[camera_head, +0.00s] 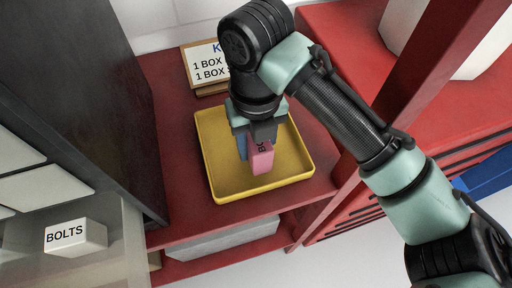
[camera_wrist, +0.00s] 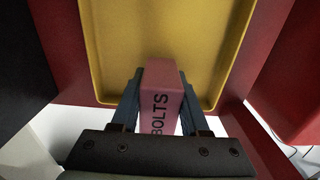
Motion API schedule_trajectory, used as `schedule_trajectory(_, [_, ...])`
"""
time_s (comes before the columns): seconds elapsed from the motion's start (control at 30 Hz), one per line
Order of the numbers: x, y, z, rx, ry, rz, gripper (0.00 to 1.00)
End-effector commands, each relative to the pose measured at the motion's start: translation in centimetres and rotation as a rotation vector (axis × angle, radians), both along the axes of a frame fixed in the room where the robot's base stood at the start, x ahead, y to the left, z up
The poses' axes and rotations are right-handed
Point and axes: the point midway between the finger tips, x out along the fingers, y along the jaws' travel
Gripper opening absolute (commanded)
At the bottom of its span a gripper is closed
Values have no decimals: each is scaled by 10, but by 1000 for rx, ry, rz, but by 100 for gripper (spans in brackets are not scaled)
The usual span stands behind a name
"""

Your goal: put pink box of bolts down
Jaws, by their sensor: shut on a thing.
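The pink box of bolts (camera_head: 262,158) is in my gripper (camera_head: 254,150), over the yellow tray (camera_head: 222,185) on the red shelf. In the wrist view the pink box (camera_wrist: 160,88) sits between both fingers of my gripper (camera_wrist: 158,100), its BOLTS lettering partly visible. The yellow tray (camera_wrist: 110,50) lies beyond the box there and looks empty. I cannot tell whether the box touches the tray floor. My gripper hides part of the box in the head view.
A card (camera_head: 207,65) reading "1 BOX" stands behind the tray. A white box labelled BOLTS (camera_head: 76,236) lies in an open drawer at lower left. A dark cabinet (camera_head: 75,90) stands left of the tray; a red upright (camera_head: 425,70) is at right.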

Motion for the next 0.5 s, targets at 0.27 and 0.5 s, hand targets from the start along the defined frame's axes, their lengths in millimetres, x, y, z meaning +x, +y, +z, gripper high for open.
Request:
schedule_trajectory(0.27, [0,0,-22,0,-1,-2,0])
schedule_trajectory(0.5, [0,0,-26,0,0,-2,0])
